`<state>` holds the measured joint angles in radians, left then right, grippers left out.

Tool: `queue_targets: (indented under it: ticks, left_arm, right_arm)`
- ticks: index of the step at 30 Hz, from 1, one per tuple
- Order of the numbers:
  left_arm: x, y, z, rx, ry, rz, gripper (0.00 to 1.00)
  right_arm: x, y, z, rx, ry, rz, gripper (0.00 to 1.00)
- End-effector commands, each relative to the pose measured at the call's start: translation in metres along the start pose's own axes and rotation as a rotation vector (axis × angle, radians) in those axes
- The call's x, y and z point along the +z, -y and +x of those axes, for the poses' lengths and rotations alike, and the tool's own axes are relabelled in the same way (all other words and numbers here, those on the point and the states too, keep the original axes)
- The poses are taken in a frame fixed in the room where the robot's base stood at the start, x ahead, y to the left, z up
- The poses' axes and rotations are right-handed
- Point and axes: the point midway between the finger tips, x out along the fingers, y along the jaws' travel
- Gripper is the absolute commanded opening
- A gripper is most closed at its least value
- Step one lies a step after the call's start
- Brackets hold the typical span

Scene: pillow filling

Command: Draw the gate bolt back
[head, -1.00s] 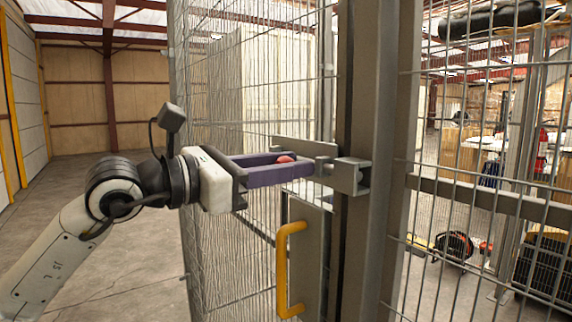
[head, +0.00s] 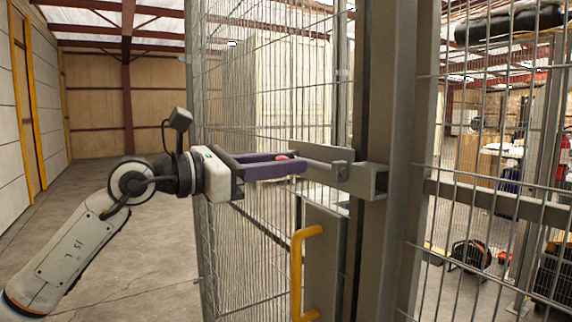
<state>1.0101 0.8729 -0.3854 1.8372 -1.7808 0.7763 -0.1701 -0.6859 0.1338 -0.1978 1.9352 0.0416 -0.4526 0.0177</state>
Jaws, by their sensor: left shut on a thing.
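My left gripper (head: 285,163) has long purple fingers and comes in from the left. The rod runs right from the fingers towards a grey box-shaped keeper (head: 370,181) on the gate post (head: 385,110). A stretch of bare rod shows between fingertips and keeper. I cannot tell whether the rod's end sits inside the keeper. My right gripper is not in view.
A yellow pull handle (head: 298,275) stands on a grey plate just below the bolt. Wire mesh panels (head: 265,80) rise behind the gripper and to the right of the post. The concrete floor (head: 130,235) on the left is clear.

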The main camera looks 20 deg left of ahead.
Motion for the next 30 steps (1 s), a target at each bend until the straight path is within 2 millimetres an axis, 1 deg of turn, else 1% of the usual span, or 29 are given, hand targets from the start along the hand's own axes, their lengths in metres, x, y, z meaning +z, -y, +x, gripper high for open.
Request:
queue_targets:
  ticks: [1,4,13,16,20,27,30]
  left_arm:
    - [0.001,-0.005,-0.001,0.012,0.001,0.003,0.26]
    - [0.001,-0.005,-0.001,0.012,0.001,0.003,0.43]
    - [0.000,-0.003,-0.002,0.008,0.001,0.002,0.43]
    - [-0.001,-0.003,-0.008,0.009,0.001,0.002,0.43]
    - [-0.003,-0.003,-0.029,0.011,-0.001,0.005,0.43]
    - [-0.004,-0.003,-0.076,0.013,-0.003,0.004,0.43]
    - [-0.004,-0.004,-0.090,0.012,-0.001,0.002,0.43]
  right_arm:
    - [0.000,0.000,0.000,0.000,0.001,0.000,0.31]
    - [0.001,0.000,0.000,0.000,0.003,0.000,0.31]
    - [0.005,-0.001,0.001,0.001,0.010,0.000,0.31]
    - [0.007,-0.001,0.004,0.001,0.010,0.000,0.31]
    - [0.012,-0.001,0.009,0.001,0.011,-0.002,0.31]
    - [0.014,0.002,0.018,-0.005,0.003,-0.010,0.31]
    - [0.014,0.005,0.020,-0.011,-0.001,-0.012,0.31]
